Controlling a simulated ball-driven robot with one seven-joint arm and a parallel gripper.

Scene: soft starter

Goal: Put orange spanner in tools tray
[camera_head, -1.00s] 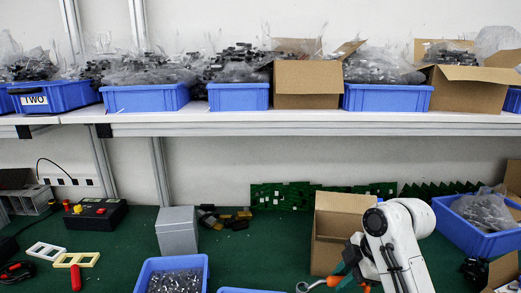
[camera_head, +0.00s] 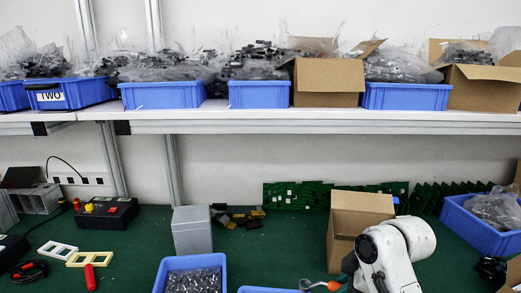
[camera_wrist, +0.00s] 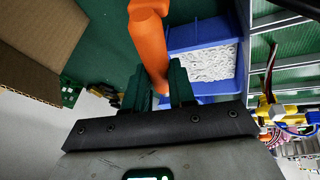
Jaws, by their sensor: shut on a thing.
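The orange spanner (camera_wrist: 149,45) is held between the dark fingers of my gripper (camera_wrist: 158,84) in the wrist view. Its orange handle points up the picture, and its lower part is hidden behind the fingers. In the head view the spanner (camera_head: 333,286) shows at the bottom edge, with a metal ring end at its left. It is left of my white arm; the fingers are not clearly visible there. A blue tray rim (camera_head: 262,290) is cut off at the bottom, left of the spanner. I see no label marking the tools tray.
A blue bin of small metal parts (camera_head: 160,272) stands at the left of that rim. A grey box (camera_head: 192,231) is behind it. An open cardboard box (camera_head: 345,228) stands close behind my arm. A blue bin (camera_head: 480,232) is at the right. A shelf (camera_head: 290,122) spans above.

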